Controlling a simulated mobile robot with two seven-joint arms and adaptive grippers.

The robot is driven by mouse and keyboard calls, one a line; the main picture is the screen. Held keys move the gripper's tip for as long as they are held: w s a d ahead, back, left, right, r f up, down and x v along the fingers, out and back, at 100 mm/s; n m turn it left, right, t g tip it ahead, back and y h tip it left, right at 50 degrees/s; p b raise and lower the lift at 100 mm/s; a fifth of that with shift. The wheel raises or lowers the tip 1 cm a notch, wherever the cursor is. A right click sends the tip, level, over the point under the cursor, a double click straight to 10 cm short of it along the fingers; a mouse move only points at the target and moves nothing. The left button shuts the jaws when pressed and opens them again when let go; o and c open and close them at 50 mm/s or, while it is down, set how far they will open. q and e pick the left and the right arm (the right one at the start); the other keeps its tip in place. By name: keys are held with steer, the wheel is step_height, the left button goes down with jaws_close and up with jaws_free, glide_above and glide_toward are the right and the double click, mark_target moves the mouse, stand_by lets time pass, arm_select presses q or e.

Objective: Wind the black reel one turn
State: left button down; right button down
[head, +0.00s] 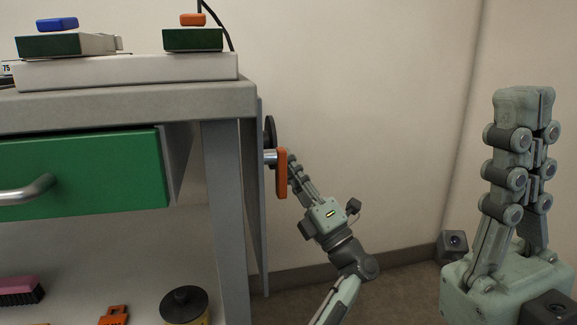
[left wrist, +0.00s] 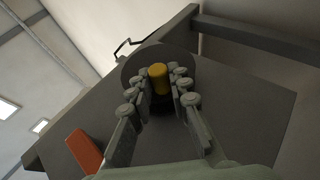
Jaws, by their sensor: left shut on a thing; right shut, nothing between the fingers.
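The black reel (head: 269,134) is mounted on the right side of the cart and shows edge-on in the head view, partly hidden. In the left wrist view it is a dark round disc (left wrist: 137,64) with a yellow knob (left wrist: 159,78) standing out from it. My left gripper (head: 291,166) is at the cart's side, its fingertips partly hidden behind an orange handle. The left wrist view shows its fingers on both sides of the knob, shut on it. My right gripper (head: 525,95) is shut and empty, pointing up at the far right, away from the cart.
The orange handle (head: 281,174) sticks out from the cart's side, close to my left fingers. The cart (head: 225,100) has a green drawer (head: 90,170) and a lower shelf with a brush (head: 20,290) and a black-topped round thing (head: 184,304). Free room lies between the cart and my right gripper.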

arm_select(q)
steer(key=c, duration=1.4)
jaws_free()
steer(key=v, duration=1.2)
